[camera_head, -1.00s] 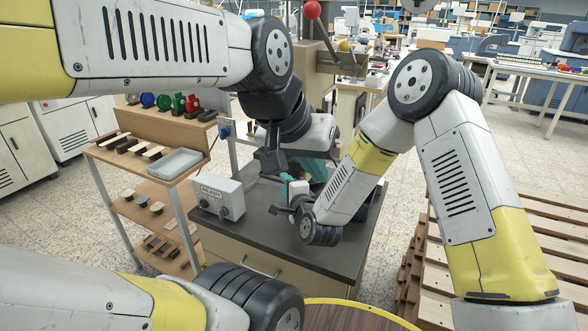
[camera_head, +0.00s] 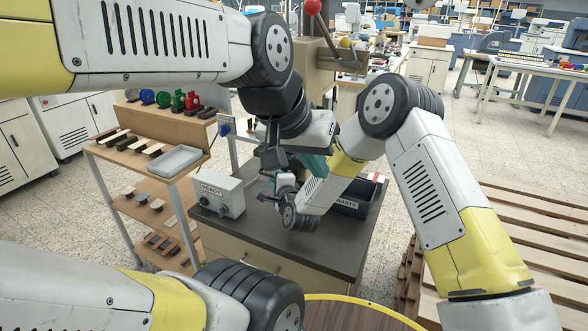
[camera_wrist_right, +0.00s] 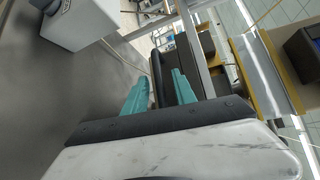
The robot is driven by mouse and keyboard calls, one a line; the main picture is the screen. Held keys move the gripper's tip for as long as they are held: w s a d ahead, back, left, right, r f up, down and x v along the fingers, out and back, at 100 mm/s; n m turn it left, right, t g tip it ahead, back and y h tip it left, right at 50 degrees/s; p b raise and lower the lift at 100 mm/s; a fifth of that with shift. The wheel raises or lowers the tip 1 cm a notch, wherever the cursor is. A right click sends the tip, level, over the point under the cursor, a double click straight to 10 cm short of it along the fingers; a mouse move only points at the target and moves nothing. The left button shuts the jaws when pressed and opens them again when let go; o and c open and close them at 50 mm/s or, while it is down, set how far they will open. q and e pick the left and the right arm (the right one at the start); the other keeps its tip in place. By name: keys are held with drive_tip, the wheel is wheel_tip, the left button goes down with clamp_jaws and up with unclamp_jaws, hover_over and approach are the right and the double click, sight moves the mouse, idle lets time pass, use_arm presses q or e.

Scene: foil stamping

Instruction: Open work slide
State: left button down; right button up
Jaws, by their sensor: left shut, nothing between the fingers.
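In the head view my left gripper (camera_head: 315,163) hangs over the back of the dark-topped press bench. Its teal fingers are partly hidden behind its own wrist and are shut and empty. My right gripper (camera_head: 272,179) is low over the bench, left of the left one, mostly hidden by its wrist. In the right wrist view its two teal fingers (camera_wrist_right: 160,90) stand apart. A dark upright bar (camera_wrist_right: 157,75) shows in line with the gap; I cannot tell whether it lies between or beyond the fingers. I cannot clearly make out the work slide; my arms cover the press's middle.
A grey READY control box (camera_head: 217,192) stands on the bench's left side. A black WASTE bin (camera_head: 350,202) stands at its right. A wooden shelf rack (camera_head: 150,170) with a grey tray (camera_head: 175,160) is left. Wooden pallets (camera_head: 510,235) lie right. The bench's front (camera_head: 310,250) is clear.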

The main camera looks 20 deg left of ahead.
drive_tip(key=shift+c, duration=0.2)
clamp_jaws()
idle(1.1)
